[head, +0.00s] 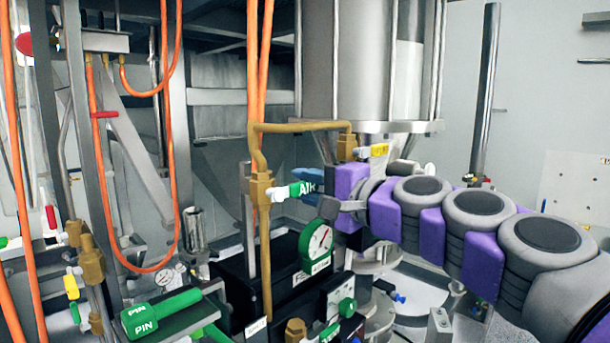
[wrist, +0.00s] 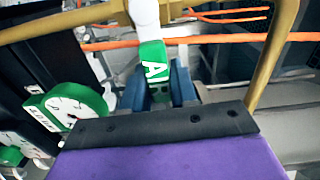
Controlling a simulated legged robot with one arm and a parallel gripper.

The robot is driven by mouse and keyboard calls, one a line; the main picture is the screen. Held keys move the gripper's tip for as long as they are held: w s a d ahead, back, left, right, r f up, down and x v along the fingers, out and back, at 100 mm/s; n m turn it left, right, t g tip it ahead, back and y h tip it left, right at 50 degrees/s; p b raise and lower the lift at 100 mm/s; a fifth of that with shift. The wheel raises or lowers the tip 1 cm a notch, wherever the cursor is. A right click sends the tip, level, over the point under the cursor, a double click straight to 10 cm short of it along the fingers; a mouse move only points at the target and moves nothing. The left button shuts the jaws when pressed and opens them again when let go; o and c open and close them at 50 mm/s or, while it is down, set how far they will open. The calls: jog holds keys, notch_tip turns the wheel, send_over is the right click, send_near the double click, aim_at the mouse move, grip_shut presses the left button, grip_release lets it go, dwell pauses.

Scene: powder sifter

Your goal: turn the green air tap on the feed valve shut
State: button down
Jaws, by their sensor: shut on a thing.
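The green air tap (head: 299,189) has a green handle with white letters and a white stem. It points right, roughly level, from a brass valve (head: 262,190) on an upright brass pipe, so the handle lies across the pipe. My gripper (head: 308,182) comes from the right, with its blue fingers at the handle's outer end. In the wrist view the green handle (wrist: 152,62) stands between the two blue fingers of my gripper (wrist: 157,88), which are shut on it. The handle's tip is partly hidden by the fingers.
A green-rimmed gauge (head: 317,242) sits just below my gripper. A yellow tap (head: 374,151) is above, under the steel hopper (head: 370,60). Orange hoses (head: 170,150) hang at the left. A green PIN handle (head: 160,313) is at the lower left.

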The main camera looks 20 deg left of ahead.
jog(key=shift+f+m, duration=0.3)
jog(key=shift+f, duration=0.05)
dwell(0.3)
jog(key=c, duration=1.2)
grip_release()
jog(key=shift+o, duration=1.2)
jog(key=shift+w+d, duration=0.2)
jog(key=shift+w, duration=0.05)
jog(key=shift+s+r, duration=0.1)
jog(key=shift+d, duration=0.1)
jog(key=b+v, duration=0.3)
jog(key=v, duration=1.4)
